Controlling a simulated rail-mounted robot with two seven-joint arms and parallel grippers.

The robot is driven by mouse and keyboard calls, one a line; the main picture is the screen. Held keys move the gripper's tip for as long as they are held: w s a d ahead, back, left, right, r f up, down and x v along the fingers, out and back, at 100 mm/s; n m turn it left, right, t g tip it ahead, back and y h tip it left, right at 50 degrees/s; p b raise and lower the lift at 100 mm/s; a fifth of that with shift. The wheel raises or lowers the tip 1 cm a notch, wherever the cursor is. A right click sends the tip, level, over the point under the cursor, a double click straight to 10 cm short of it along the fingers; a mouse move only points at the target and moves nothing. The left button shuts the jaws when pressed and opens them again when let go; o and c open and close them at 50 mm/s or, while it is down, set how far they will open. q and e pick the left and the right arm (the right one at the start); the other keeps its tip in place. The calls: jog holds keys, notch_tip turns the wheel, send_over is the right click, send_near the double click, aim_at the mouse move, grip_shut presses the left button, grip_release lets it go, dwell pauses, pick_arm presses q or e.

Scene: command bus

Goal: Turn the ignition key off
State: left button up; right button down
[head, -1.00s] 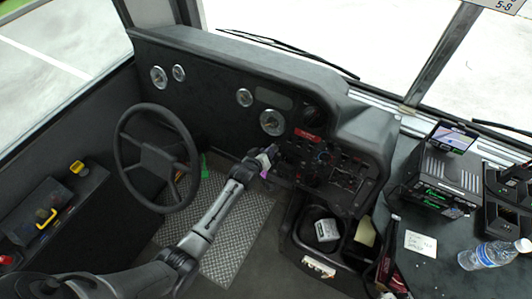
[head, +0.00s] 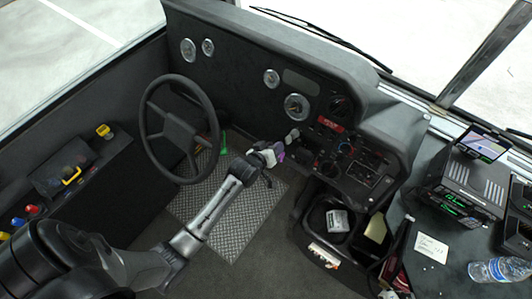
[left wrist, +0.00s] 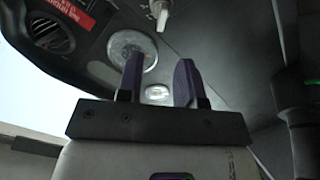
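A small pale key-like piece (left wrist: 161,17), which looks like the ignition key, sticks out from the dash at the top of the left wrist view. In the head view a small grey piece (head: 292,136) in the same area lies just beyond my left gripper (head: 278,152), to its upper right. My left gripper also shows in the left wrist view (left wrist: 159,76). Its two purple fingers are apart with nothing between them, and it appears apart from the key. The key's exact turn angle is too small to tell. My right gripper is not in view.
The steering wheel (head: 178,130) stands left of my left arm. The switch panel (head: 352,165) is right of the gripper, and a gauge (head: 297,106) is above it. A black bin (head: 312,222) is below the panel. A bottle (head: 497,269) lies at the right.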

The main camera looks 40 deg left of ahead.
pick_arm(q)
jog(key=shift+v, duration=2.5)
jog(key=s+d+r+m+g+p, duration=0.2)
jog(key=s+r+m+g+p, duration=0.1)
jog(key=s, duration=0.6)
jog(key=s+d+r+m+g+p, duration=0.2)
jog(key=s+r+m+g+p, duration=0.1)
jog(key=s, duration=0.5)
jog(key=s+d+r+m+g+h+p, duration=0.1)
jog(key=s+d+r+m+g+p, duration=0.2)
jog(key=s, duration=0.6)
jog(key=shift+s+m+g+p, duration=0.3)
jog(key=shift+s+m+g, duration=0.1)
jog(key=shift+g, duration=0.1)
jog(key=shift+r, duration=0.1)
